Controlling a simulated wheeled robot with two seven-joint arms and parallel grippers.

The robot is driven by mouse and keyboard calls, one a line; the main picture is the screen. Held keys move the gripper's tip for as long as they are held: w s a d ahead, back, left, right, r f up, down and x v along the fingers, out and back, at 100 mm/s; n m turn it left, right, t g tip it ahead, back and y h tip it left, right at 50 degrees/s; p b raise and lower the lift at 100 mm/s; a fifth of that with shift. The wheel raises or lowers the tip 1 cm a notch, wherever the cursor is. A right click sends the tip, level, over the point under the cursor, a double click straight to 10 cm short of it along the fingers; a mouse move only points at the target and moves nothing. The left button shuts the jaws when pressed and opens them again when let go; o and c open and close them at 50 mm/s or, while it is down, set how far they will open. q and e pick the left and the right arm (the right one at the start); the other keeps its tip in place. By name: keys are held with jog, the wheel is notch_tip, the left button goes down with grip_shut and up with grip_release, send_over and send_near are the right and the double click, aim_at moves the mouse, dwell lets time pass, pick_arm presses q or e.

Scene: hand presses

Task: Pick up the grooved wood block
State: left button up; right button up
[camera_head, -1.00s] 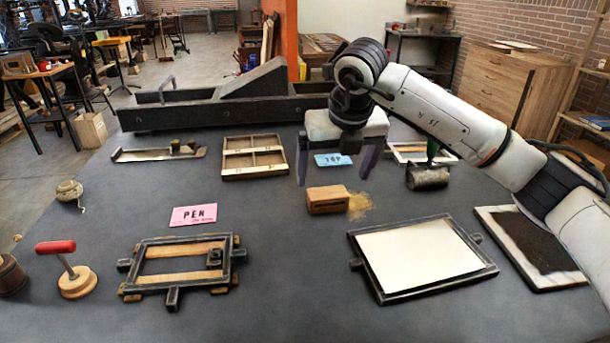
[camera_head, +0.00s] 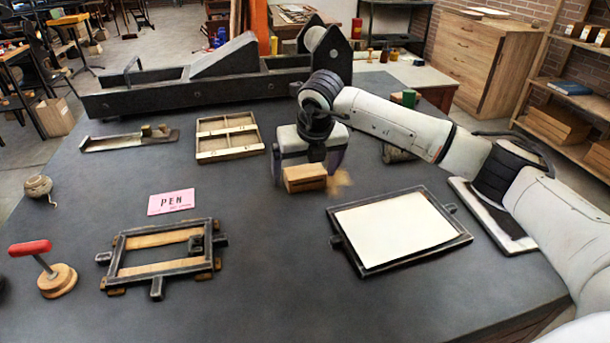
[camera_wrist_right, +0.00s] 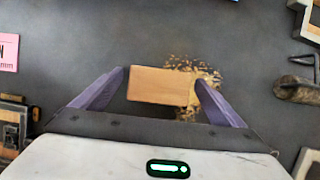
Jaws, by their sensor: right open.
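The wood block (camera_head: 306,180) lies on the dark table, just right of the middle. In the right wrist view the block (camera_wrist_right: 161,86) sits between the two purple fingers, with its plain top showing. A groove cannot be made out there. My right gripper (camera_head: 308,178) is open, its fingers down on either side of the block. In the right wrist view the gripper (camera_wrist_right: 160,84) shows a gap at the left finger; the right finger is close to the block's right end. My left gripper is not in view.
Wood shavings (camera_wrist_right: 205,76) lie beside the block. A framed white sheet (camera_head: 395,228) is at the front right. A pink PEN card (camera_head: 171,201), a dark frame (camera_head: 113,262) and a red-handled stamp (camera_head: 57,278) are left. A wooden divided tray (camera_head: 229,155) stands behind.

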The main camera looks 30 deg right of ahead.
jog(key=c, duration=1.1)
